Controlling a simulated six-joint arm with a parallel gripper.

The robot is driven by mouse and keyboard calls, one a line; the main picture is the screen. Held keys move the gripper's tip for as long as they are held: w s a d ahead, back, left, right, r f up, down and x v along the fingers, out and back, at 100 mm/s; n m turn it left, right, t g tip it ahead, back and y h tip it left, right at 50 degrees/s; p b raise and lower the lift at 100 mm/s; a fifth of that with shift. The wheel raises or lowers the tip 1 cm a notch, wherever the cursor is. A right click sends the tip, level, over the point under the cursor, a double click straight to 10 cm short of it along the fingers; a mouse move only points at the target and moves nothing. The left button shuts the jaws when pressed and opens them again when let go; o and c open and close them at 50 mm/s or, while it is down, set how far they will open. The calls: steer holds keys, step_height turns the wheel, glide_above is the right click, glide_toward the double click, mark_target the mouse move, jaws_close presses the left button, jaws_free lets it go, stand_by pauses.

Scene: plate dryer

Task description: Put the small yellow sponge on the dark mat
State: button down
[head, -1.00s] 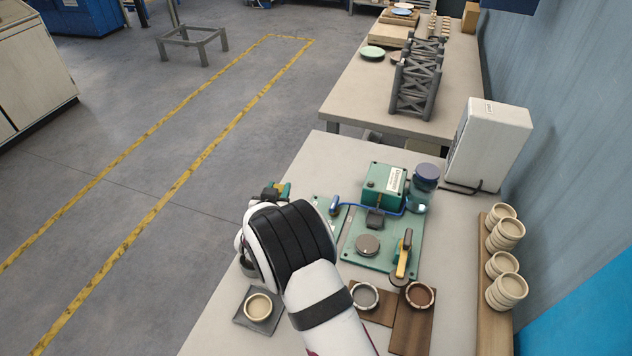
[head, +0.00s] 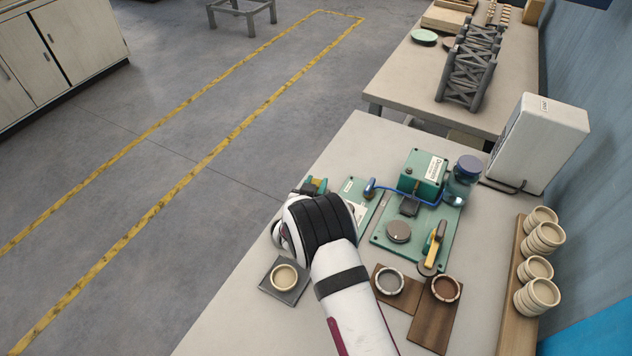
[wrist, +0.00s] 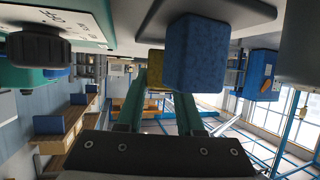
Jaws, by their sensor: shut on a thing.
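My gripper (wrist: 165,98) shows two teal fingers in the wrist view, shut on a yellow block, the small yellow sponge (wrist: 155,62). A blue block (wrist: 195,55) stands nearer the camera and hides part of the sponge and the right fingertip. In the head view my white and black wrist hides most of the gripper; a bit of teal and yellow shows just behind it. A dark square mat (head: 293,298) lies left of my arm with a cream round dish (head: 284,278) on it. I cannot tell whether this is the task's mat.
A green station (head: 425,225) with a dial, a yellow handle and a jar stands right of my wrist. Two ring dishes (head: 389,282) (head: 446,290) sit on brown boards. Stacked cream dishes (head: 537,295) line the right edge. The bench's left edge is close to my gripper.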

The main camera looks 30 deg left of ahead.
mark_target(316, 182)
steer(key=shift+f, duration=0.5)
steer(key=shift+c, duration=0.3)
jaws_free()
steer(key=shift+r, duration=3.55)
